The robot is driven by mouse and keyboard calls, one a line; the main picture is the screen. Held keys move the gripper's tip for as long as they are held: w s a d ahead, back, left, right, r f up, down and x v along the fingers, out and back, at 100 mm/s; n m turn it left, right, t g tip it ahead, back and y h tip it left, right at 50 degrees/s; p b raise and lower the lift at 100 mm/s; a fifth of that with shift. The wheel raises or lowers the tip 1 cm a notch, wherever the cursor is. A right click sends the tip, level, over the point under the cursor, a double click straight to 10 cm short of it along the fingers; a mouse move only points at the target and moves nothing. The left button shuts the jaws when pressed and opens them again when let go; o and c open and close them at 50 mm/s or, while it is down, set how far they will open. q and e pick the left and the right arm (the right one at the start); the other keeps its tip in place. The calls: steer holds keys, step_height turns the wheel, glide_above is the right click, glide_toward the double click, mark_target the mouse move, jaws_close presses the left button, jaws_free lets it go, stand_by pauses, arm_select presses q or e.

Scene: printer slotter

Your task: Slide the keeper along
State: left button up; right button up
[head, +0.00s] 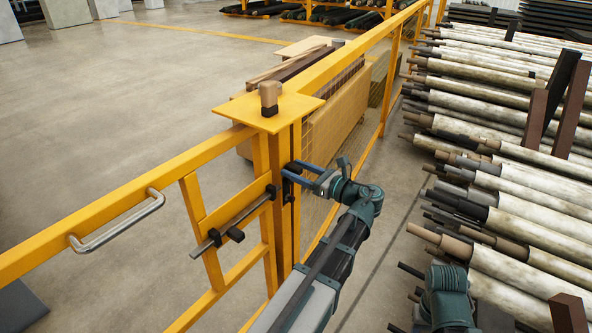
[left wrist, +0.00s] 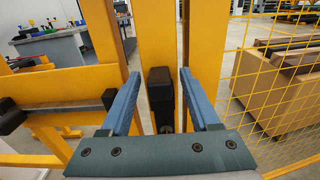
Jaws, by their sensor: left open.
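The keeper (head: 287,187) is a black block on the yellow gate post, partly hidden by my left gripper in the head view. In the left wrist view the black keeper (left wrist: 160,92) stands upright between my two blue fingers, with a gap on each side. My left gripper (head: 291,171) is open, its fingertips at the post around the keeper. A grey bolt rod (head: 245,212) with a dark knob (head: 236,234) lies on the yellow gate to the left. Its end is close to the post. My right gripper does not show.
A yellow rail with a grey handle (head: 118,222) runs left from the post. A mesh fence (left wrist: 285,65) and stacked boards (head: 345,112) stand beyond. A rack of long pale rolls (head: 500,170) fills the right side. Open concrete floor (head: 130,100) lies to the left.

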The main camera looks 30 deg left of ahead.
arm_select(q)
steer(key=shift+a, duration=0.15)
jaws_close()
steer(key=shift+f, duration=0.1)
stand_by(1.4)
